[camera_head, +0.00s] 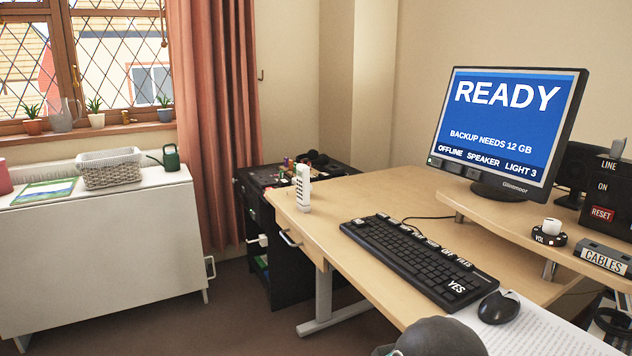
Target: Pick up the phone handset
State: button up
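A white phone handset (303,187) stands upright at the left end of the wooden desk, close to its edge. Its front shows small keys, too small to read. Nothing touches or covers it. My gripper does not show. A dark grey rounded part at the bottom edge, right of the middle, looks like a piece of my arm; it is well to the front right of the handset.
The desk (378,185) is clear between handset and black keyboard (418,258). A mouse (498,306) and paper lie at the front right; a monitor (507,127) stands on a riser. A black cabinet (262,232) with clutter stands behind the handset.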

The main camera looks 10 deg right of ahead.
aim_at(303, 171)
jog(key=u, duration=0.35)
jog(key=i, duration=1.05)
jog(key=z, duration=0.55)
